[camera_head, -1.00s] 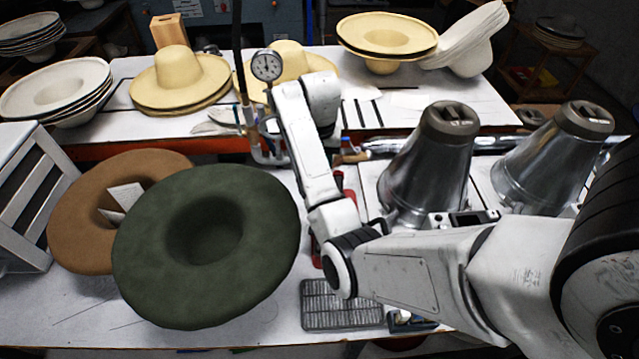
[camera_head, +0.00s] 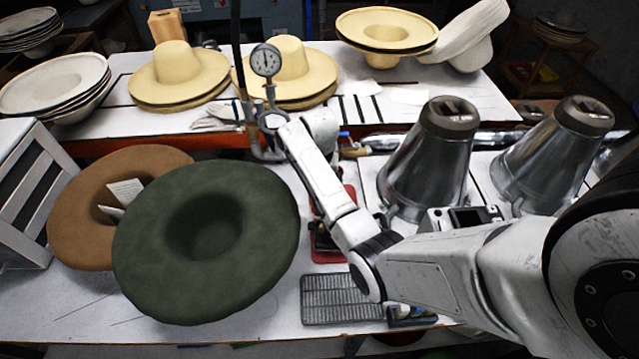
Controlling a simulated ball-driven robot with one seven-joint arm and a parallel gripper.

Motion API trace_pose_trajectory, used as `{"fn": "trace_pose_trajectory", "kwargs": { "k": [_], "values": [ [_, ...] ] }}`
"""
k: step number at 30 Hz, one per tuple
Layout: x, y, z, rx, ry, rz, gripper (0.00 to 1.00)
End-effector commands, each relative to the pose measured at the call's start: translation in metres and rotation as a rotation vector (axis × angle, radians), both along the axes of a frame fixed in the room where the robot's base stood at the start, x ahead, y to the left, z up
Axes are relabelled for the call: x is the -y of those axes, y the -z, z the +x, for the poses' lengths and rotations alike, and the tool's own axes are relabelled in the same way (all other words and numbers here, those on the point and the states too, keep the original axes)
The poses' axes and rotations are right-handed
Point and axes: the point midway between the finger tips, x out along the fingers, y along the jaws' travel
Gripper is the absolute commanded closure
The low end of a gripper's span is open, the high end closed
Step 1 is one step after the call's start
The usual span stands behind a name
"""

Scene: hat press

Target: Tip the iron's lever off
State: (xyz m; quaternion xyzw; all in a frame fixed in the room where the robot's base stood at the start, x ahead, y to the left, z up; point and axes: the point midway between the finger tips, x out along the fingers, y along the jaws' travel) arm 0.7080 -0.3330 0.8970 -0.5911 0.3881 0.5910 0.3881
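A red and dark object (camera_head: 327,240) lies on the near table behind my forearm. It may be the iron or its stand; my arm covers much of it, and I cannot make out a lever. My arm reaches from the right, bends over the table and runs up and left past this object. Its far end lies near the pipe below the gauge. My gripper's fingers do not show, so I cannot tell what they touch.
A pressure gauge (camera_head: 266,60) stands on a pipe near my arm's far end. A green hat (camera_head: 150,250) and a brown hat (camera_head: 80,235) lie left. Two metal cones (camera_head: 425,165) (camera_head: 545,160) stand right. A metal grid (camera_head: 340,300) lies in front. Straw hats (camera_head: 180,75) fill the back table.

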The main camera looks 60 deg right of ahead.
Motion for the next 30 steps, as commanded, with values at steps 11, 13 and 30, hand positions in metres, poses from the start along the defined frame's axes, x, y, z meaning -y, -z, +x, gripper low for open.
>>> {"fn": "trace_pose_trajectory", "kwargs": {
  "k": [11,13,30],
  "values": [
    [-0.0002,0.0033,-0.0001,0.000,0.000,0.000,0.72],
    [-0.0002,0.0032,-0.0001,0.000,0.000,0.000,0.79],
    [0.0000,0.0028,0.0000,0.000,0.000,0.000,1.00]
  ]
}}
